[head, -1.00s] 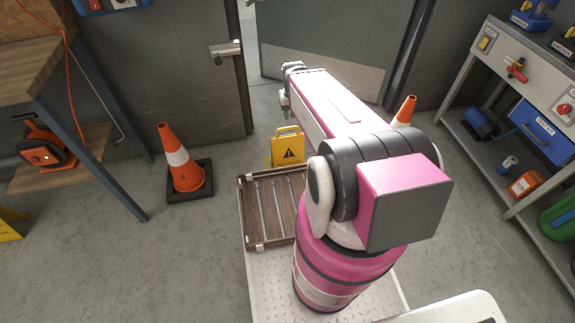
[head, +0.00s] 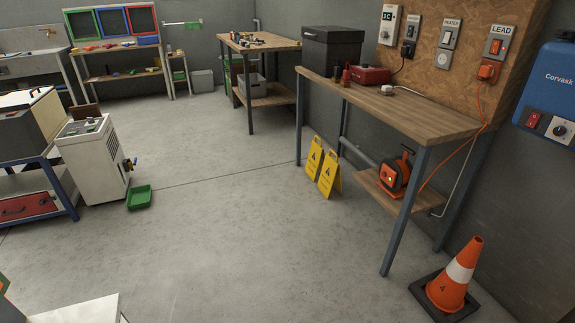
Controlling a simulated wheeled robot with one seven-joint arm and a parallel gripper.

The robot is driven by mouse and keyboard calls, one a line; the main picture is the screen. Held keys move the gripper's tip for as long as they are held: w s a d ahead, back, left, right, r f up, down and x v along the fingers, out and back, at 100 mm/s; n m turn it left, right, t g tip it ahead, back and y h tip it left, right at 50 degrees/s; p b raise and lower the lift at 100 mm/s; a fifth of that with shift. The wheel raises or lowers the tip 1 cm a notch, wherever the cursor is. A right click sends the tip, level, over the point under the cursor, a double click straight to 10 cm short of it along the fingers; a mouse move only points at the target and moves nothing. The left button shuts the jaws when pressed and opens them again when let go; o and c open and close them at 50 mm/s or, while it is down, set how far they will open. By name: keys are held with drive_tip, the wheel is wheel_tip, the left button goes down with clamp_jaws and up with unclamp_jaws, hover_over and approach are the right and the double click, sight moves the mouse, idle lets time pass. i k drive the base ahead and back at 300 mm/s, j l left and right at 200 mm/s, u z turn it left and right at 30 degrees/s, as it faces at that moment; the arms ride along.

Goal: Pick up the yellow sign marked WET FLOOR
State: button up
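Two yellow folding floor signs stand close together on the floor in the head view, beside the left end of the wooden workbench. The left sign (head: 314,156) is slightly farther away and partly overlapped by the right sign (head: 329,177). Both carry a dark triangle and lettering too small to read, so I cannot tell which is marked WET FLOOR. Both stand upright and apart from the bench leg. My gripper is not in view now.
The workbench (head: 415,110) has a low shelf with an orange reel (head: 397,175). An orange cone (head: 455,275) stands at the lower right. A green tray (head: 139,197) lies beside a white cabinet (head: 95,160). The middle floor is clear.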

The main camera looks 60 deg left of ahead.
sight(316, 157)
drive_tip(key=j+u, duration=0.1)
drive_tip(key=u, duration=2)
drive_tip(key=i+u, duration=0.45)
drive_tip(key=i, duration=1.05)
drive_tip(key=i+j+z, duration=0.15)
drive_tip(key=i+z, duration=0.25)
drive_tip(key=i, duration=0.3)
drive_tip(key=i+j+z, duration=0.35)
drive_tip(key=i, duration=0.3)
drive_tip(key=i+j+z, duration=0.4)
drive_tip(key=i+j, duration=0.15)
drive_tip(key=i, duration=0.05)
